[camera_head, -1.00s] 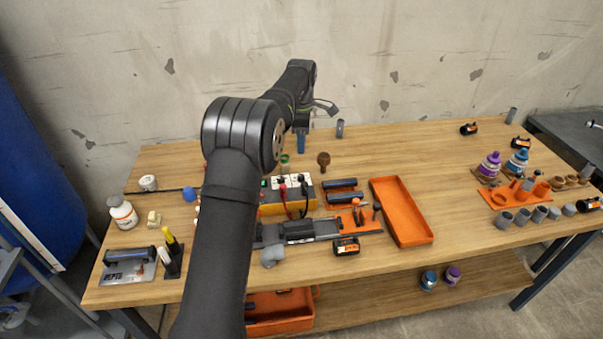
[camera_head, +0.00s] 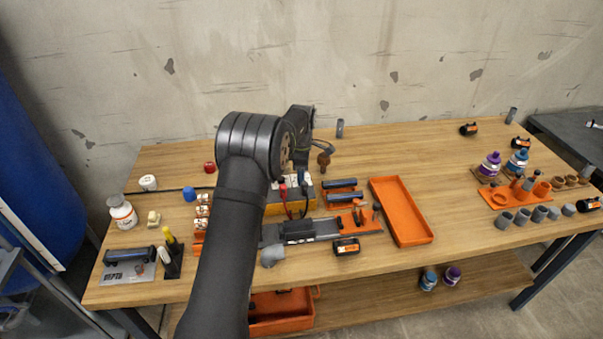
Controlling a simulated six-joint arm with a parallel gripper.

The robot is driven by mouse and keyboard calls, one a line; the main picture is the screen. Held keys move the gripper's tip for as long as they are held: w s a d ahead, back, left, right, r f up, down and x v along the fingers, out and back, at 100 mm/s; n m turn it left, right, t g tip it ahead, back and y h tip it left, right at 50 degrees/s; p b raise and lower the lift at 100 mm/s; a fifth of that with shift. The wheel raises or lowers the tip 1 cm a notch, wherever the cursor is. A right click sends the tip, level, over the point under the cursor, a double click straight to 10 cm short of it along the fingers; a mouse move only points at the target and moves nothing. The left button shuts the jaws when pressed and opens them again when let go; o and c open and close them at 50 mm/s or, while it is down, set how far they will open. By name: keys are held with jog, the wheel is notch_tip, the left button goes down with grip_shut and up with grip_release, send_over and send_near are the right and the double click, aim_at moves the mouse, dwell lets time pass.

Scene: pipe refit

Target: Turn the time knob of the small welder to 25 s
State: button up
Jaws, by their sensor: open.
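The small welder appears to be the yellow box with a pale top (camera_head: 305,195) near the middle of the bench, with red and black leads at its front. My arm covers its left part and back edge. The time knob cannot be made out, nor can its setting. My arm reaches up from the bottom, and its wrist end is just behind the welder, above the bench.
An empty orange tray (camera_head: 430,240) lies right of the welder. A grey tool rail (camera_head: 325,228) and a black-and-orange block (camera_head: 346,246) lie in front. A brown knobbed piece (camera_head: 324,160) stands behind. Bottles (camera_head: 490,167) and fittings fill the right end. The bench is clear at centre right.

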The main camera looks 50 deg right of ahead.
grip_shut()
